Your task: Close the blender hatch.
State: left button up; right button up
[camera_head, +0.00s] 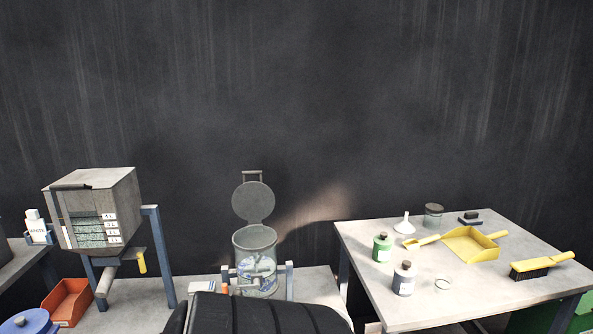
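The blender (256,277) is a see-through cylinder held in a blue-grey frame at the bottom centre. Its round grey hatch (253,203) stands open and upright behind the rim, with a small handle at its top. Something white and blue shows inside the cylinder. A dark ribbed shape hides the area just in front of the blender. Neither of my grippers is in view.
A grey box machine (98,210) on a blue stand is to the left, above an orange bin (68,302). A table (375,275) on the right holds bottles, a funnel, a yellow dustpan (468,244) and a brush (542,265). A dark wall is behind.

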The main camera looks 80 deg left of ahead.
aim_at(253, 201)
jog(key=u, duration=0.5)
jog(key=j+u, duration=0.1)
jog(key=u, duration=1.8)
jog(key=i+u, duration=0.1)
jog(key=u, duration=0.4)
